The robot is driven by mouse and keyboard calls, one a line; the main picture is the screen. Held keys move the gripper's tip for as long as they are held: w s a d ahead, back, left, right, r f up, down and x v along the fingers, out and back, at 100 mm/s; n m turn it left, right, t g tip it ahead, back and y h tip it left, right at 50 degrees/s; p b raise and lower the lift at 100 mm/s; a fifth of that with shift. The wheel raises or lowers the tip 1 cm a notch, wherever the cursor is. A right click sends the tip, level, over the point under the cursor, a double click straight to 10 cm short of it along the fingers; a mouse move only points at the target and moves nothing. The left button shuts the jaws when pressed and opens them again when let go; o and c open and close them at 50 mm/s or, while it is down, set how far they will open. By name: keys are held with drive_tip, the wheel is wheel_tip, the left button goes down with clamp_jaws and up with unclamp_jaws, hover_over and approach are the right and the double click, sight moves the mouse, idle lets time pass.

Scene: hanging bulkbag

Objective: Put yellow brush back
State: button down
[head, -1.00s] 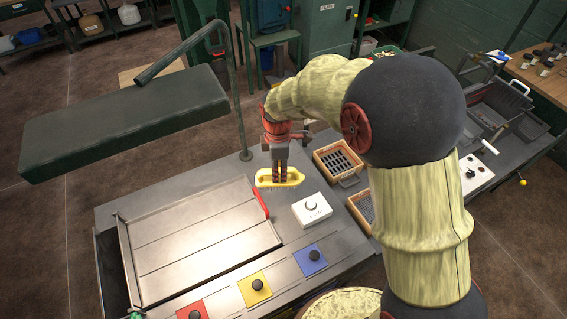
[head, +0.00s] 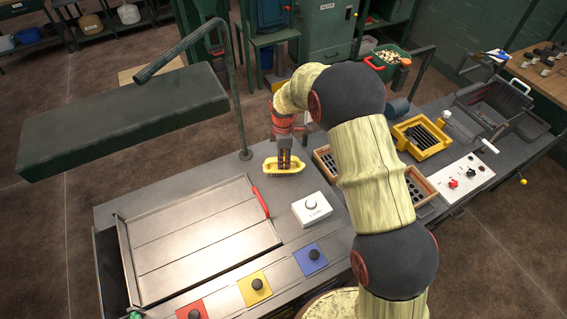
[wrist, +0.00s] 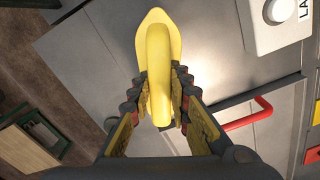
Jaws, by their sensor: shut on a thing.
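The yellow brush (head: 295,168) hangs from my gripper (head: 284,158) in the head view, a little above the grey bench near its far edge. In the wrist view the brush's yellow handle (wrist: 158,60) lies between the two fingers of my gripper (wrist: 162,98), which are shut on it. The bristles are hidden underneath in the wrist view. A yellow tray (head: 437,129) with a dark slotted inside stands on the bench to the right of my arm. I cannot tell which spot belongs to the brush.
Two wooden crates (head: 322,152) stand right of the brush, partly behind my arm. A white box (head: 312,208) with a knob and a flat metal panel (head: 195,240) with a red handle (head: 262,202) lie nearer. A dark green padded beam (head: 120,120) overhangs the bench's left side.

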drive_tip(key=shift+f, duration=0.85)
drive_tip(key=shift+f, duration=0.2)
drive_tip(key=c, duration=1.7)
unclamp_jaws()
drive_tip(key=shift+o, duration=0.2)
